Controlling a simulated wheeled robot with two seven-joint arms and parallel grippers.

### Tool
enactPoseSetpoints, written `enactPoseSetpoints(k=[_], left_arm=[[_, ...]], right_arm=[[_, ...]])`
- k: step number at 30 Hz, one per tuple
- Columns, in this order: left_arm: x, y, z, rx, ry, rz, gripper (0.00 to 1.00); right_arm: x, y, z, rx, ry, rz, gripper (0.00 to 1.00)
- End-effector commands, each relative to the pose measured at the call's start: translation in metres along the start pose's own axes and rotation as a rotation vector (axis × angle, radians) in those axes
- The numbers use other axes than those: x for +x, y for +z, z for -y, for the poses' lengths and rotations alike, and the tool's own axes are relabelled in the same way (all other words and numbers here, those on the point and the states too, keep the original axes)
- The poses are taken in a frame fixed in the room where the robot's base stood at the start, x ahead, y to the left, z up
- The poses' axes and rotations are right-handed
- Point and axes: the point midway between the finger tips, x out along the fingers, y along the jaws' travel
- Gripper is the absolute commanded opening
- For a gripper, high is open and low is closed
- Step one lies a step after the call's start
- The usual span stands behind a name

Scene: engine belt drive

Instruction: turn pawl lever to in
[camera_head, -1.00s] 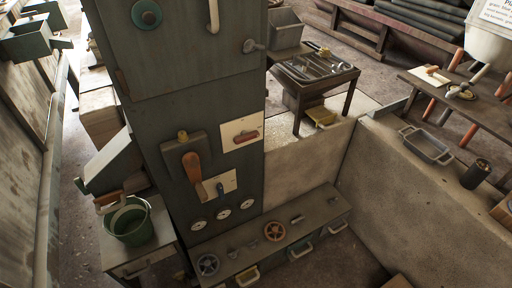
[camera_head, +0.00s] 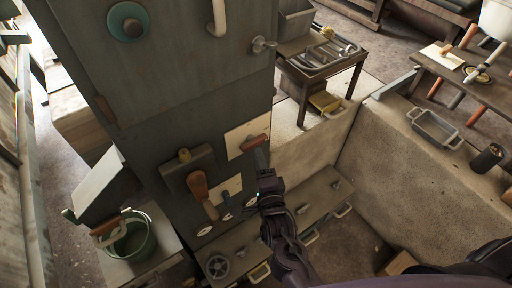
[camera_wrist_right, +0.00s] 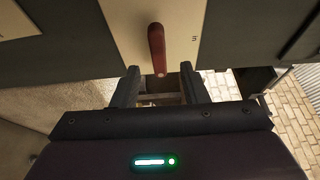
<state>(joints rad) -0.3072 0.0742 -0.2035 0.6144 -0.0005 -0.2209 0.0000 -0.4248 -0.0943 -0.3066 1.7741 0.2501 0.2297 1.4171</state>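The pawl lever, a small red handle (camera_head: 254,143), sits on a cream plate (camera_head: 235,136) on the dark green cabinet. In the right wrist view the red lever (camera_wrist_right: 157,48) points toward my gripper, and the plate (camera_wrist_right: 182,18) bears a small "in" mark to the right of the lever. My right gripper (camera_head: 262,160) is just in front of the lever in the head view. In the wrist view its two fingers (camera_wrist_right: 161,80) are apart, with the lever's tip just beyond the gap between them; nothing is held. My left gripper is not in view.
A larger brown-handled lever (camera_head: 198,185) is left of my right gripper. My arm passes over the low bench (camera_head: 322,191). A green bucket (camera_head: 135,237) stands at left.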

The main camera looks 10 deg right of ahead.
Motion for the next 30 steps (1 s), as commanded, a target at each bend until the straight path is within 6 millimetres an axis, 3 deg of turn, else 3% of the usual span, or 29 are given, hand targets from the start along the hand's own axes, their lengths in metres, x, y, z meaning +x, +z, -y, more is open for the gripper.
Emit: enactPoseSetpoints(k=[3,9,20,28,30], left_arm=[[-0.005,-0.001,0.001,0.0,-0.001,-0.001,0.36],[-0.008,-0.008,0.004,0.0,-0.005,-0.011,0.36],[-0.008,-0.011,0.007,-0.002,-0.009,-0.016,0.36],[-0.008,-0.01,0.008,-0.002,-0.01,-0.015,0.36],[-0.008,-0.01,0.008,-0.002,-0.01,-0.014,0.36]], right_arm=[[0.021,0.0,0.002,-0.002,-0.001,0.0,0.4],[0.043,0.0,0.0,-0.002,0.001,0.0,0.4],[0.047,0.0,-0.001,-0.002,0.003,0.0,0.39],[0.047,0.0,-0.001,-0.003,0.003,0.0,0.03],[0.047,0.0,-0.001,-0.003,0.003,0.0,0.0]])
